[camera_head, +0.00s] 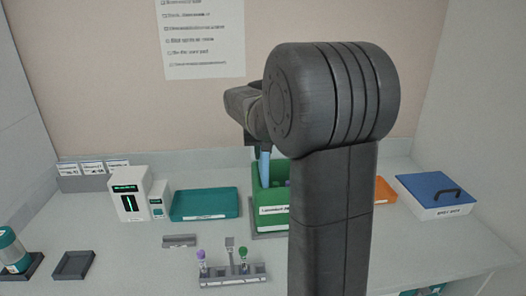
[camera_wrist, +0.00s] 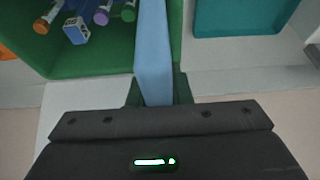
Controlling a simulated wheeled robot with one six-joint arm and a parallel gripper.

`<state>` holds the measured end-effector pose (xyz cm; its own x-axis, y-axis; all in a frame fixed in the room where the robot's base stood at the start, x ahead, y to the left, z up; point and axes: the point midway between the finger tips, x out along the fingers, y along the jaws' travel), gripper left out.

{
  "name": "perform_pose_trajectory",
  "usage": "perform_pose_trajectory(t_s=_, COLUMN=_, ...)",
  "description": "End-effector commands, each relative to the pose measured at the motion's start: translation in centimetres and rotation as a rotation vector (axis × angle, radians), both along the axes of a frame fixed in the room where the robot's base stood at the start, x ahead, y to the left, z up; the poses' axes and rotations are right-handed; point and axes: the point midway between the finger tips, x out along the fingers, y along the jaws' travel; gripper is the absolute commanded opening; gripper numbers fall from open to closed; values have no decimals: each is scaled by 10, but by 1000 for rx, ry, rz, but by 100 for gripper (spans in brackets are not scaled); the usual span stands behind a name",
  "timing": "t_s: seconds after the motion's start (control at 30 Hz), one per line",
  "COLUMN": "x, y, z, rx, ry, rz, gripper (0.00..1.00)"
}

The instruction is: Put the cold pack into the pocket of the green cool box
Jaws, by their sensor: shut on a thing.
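The cold pack (camera_head: 265,168) is a light blue flat slab that hangs upright from my gripper (camera_head: 264,147). In the head view its lower end overlaps the left part of the green cool box (camera_head: 269,215); I cannot tell whether it is inside the pocket. In the wrist view my gripper (camera_wrist: 157,92) is shut on the cold pack (camera_wrist: 153,50), which lies across the side of the cool box (camera_wrist: 95,68) with green showing on both sides of it. The pocket's opening is hidden behind the pack. My arm hides the right part of the box in the head view.
Capped tubes (camera_wrist: 75,30) lie inside the cool box. A teal tray (camera_head: 205,204) is left of it. A tube rack (camera_head: 233,275) stands in front. A blue-lidded white box (camera_head: 436,195) and an orange tray (camera_head: 385,191) are to the right.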

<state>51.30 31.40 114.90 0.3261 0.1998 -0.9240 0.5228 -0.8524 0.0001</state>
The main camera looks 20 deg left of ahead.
Motion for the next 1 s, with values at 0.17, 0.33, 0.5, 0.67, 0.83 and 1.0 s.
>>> perform_pose_trajectory(t_s=0.17, x=0, y=0, z=-6, rx=1, ry=-1, rz=0, gripper=0)
perform_pose_trajectory(t_s=0.33, x=0, y=0, z=-11, rx=1, ry=-2, rz=0, gripper=0)
perform_pose_trajectory(t_s=0.5, x=0, y=0, z=-16, rx=1, ry=-1, rz=0, gripper=0)
perform_pose_trajectory(t_s=0.67, x=0, y=0, z=-21, rx=1, ry=-1, rz=0, gripper=0)
perform_pose_trajectory(t_s=0.83, x=0, y=0, z=-23, rx=1, ry=-1, rz=0, gripper=0)
perform_pose_trajectory(t_s=1.0, x=0, y=0, z=-23, rx=1, ry=-1, rz=0, gripper=0)
